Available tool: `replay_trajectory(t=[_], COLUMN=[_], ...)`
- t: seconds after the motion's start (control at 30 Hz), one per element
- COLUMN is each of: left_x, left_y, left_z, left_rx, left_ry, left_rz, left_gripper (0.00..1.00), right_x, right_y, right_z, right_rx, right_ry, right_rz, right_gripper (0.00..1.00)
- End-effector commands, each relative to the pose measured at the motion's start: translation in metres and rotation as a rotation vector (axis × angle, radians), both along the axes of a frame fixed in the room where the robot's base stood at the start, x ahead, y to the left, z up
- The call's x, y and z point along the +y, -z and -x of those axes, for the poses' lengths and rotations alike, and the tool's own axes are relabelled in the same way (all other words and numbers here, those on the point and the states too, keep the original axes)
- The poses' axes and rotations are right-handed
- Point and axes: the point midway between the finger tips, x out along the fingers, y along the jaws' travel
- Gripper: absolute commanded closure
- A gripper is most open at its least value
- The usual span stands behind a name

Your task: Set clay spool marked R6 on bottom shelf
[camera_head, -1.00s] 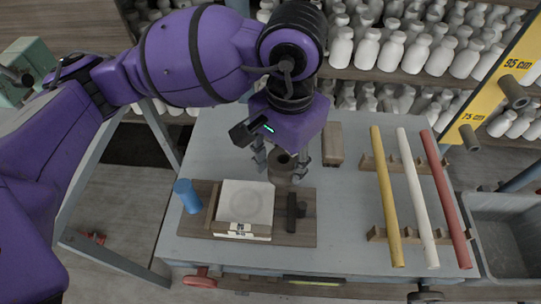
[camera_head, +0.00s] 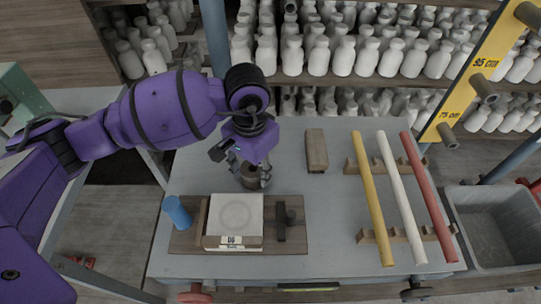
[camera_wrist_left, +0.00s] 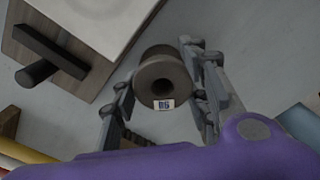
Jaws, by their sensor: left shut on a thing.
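My left gripper (camera_head: 251,170) is shut on a grey-brown clay spool (camera_head: 250,181) above the worktable. In the left wrist view the spool (camera_wrist_left: 150,75) sits between the two fingers, its round end with a dark hole facing the camera. A small white label (camera_wrist_left: 163,104) with dark marks is on that end; the marks are too small to read surely. In the head view the spool is behind the wooden board (camera_head: 290,245), apart from the black-handled tool. My right gripper is not in view. I cannot tell which surface is the bottom shelf.
The board carries a white slab (camera_head: 236,216), a blue cylinder (camera_head: 177,212) and the black tool (camera_head: 282,219). A wooden block (camera_head: 316,150) and a rack with yellow (camera_head: 372,200), white and red rods stand right. Shelves of white bottles (camera_head: 345,50) are behind. A grey bin (camera_head: 497,230) stands right.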

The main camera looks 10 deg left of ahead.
Motion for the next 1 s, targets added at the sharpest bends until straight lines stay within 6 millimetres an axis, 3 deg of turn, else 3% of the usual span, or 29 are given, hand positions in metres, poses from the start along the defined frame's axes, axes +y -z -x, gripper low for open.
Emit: replay_trajectory(t=[0.27, 0.3, 0.4, 0.77, 1.0], left_x=[0.0, 0.0, 0.0, 0.0, 0.0], left_y=[0.006, 0.004, 0.004, 0.001, -0.034], left_z=[0.001, 0.001, 0.001, 0.0, -0.001], left_rx=[0.002, 0.003, 0.002, 0.001, -0.006], left_ry=[0.0, 0.0, 0.0, -0.001, 0.0], left_rz=[0.0, 0.0, -0.001, 0.0, -0.001], left_gripper=[0.93, 0.53, 0.4, 0.39, 0.39], right_x=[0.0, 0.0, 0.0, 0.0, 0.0], right_y=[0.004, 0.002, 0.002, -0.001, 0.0], right_z=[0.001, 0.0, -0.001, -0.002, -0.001], right_rx=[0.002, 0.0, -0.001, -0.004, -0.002], right_ry=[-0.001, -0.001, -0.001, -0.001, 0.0], right_rz=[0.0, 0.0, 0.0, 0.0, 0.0], right_gripper=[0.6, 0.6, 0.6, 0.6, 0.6])
